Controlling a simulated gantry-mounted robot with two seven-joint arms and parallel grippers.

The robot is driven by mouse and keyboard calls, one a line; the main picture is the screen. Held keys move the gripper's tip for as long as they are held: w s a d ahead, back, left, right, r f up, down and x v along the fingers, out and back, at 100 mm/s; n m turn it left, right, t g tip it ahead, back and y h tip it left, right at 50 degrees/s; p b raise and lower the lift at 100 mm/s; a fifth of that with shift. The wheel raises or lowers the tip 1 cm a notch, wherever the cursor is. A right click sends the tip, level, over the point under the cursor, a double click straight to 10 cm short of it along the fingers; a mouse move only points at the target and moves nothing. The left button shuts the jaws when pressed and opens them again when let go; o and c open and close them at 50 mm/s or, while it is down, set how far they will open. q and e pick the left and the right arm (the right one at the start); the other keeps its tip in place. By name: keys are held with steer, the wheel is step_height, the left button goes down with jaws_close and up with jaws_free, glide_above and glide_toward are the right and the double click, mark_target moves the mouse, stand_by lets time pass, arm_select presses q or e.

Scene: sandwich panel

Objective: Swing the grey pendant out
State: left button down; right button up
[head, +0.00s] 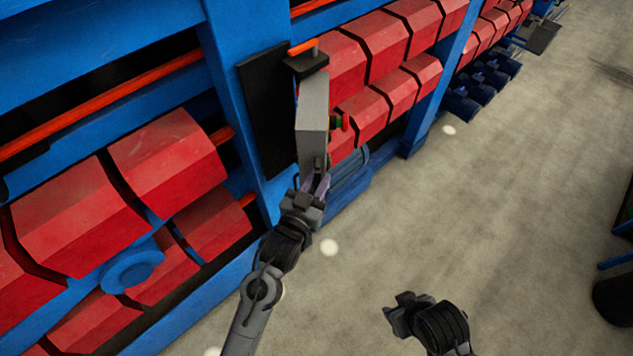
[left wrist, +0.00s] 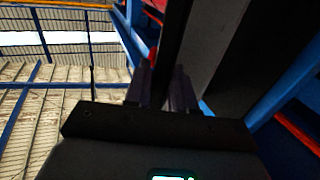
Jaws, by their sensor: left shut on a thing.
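The grey pendant (head: 312,112) is a tall grey box hanging from a dark bracket (head: 306,60) on the blue frame post. A red and a green button stick out on its right side. My left gripper (head: 316,184) is at the pendant's lower end, shut on its lower part; the exact contact is small and dark. In the left wrist view the two fingers (left wrist: 163,90) close around a dark part, with a grey face of the pendant (left wrist: 222,35) beside them. My right gripper (head: 396,312) is low in the head view, away from the pendant; its fingertips are unclear.
Red segmented rollers (head: 165,160) in a blue frame (head: 232,90) stand behind and on both sides of the pendant. A black plate (head: 264,110) is on the post just left of it. The concrete floor (head: 480,200) to the right is open.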

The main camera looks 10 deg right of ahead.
arm_select(q)
steer(key=c, duration=1.3)
jaws_free()
steer(key=shift+d+f, duration=0.2)
steer(key=shift+f, duration=0.05)
steer(key=shift+o, duration=1.1)
steer(key=shift+w+d+r, duration=0.15)
steer(key=shift+d, duration=0.1)
steer(key=shift+a, duration=0.1)
steer(key=shift+s+a, duration=0.3)
steer(key=shift+s, duration=0.05)
steer(key=b+v, duration=0.2)
steer(key=v, duration=0.8)
